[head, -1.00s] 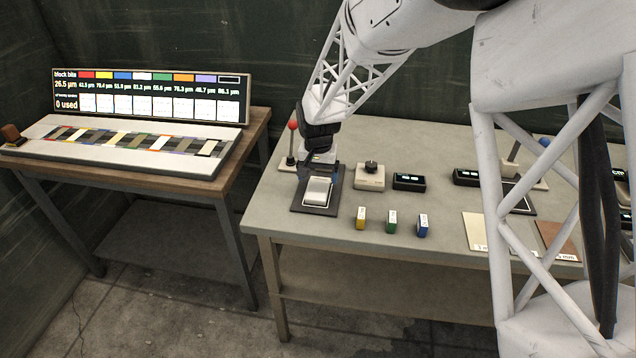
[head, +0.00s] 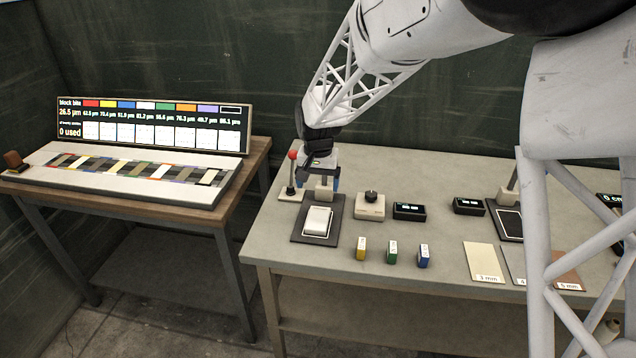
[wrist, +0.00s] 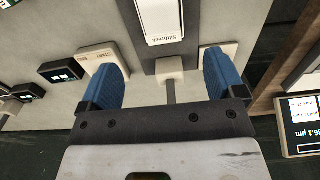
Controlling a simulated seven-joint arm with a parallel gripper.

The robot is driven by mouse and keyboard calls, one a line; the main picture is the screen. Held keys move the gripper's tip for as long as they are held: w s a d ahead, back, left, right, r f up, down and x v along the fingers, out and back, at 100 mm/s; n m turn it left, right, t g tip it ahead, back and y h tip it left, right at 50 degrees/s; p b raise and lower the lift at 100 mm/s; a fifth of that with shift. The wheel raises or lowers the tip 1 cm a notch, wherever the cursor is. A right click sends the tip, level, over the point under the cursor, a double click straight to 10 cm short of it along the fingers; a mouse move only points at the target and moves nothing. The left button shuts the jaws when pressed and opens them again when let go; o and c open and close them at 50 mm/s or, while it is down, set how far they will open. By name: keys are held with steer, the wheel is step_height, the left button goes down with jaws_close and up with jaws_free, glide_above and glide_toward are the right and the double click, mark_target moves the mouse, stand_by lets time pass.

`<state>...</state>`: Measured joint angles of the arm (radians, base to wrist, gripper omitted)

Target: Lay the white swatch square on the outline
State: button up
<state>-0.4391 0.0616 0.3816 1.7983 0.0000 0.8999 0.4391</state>
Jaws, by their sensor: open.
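A white rectangular piece (head: 318,222), which looks like the white swatch, lies on a dark plate (head: 299,232) at the left of the bench. It also shows at the top of the wrist view (wrist: 160,22), partly cut off, with dark lettering on its near edge. My gripper (head: 320,178) is behind it, apart from it. In the wrist view my gripper (wrist: 165,80) has its blue fingers wide apart with nothing held; a beige post (wrist: 170,68) shows between them. A black panel with a pale outline (head: 509,222) is at the right; I cannot tell whether it is the task's outline.
A red-knobbed lever (head: 292,172) stands left of my gripper. A beige dial box (head: 370,205) and black displays (head: 409,211) are to the right. Yellow, green and blue blocks (head: 392,251) and flat sample cards (head: 483,261) lie in front. A side table holds a striped board (head: 130,172).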

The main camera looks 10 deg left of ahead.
stand_by(0.5)
steer(key=s+d+r+t, duration=0.1)
steer(key=s+d+r, duration=0.55)
steer(key=d, duration=0.35)
steer(key=s+d+r, duration=0.5)
steer(key=s+d, duration=0.3)
steer(key=d, duration=0.1)
steer(key=s+d, duration=0.6)
steer(key=s, duration=0.5)
steer(key=s+d+t, duration=0.1)
steer(key=s+d, duration=0.5)
steer(key=s, duration=0.5)
steer(key=shift+d+r+t, duration=0.2)
steer(key=shift+r+t, duration=0.05)
steer(key=shift+t, duration=0.05)
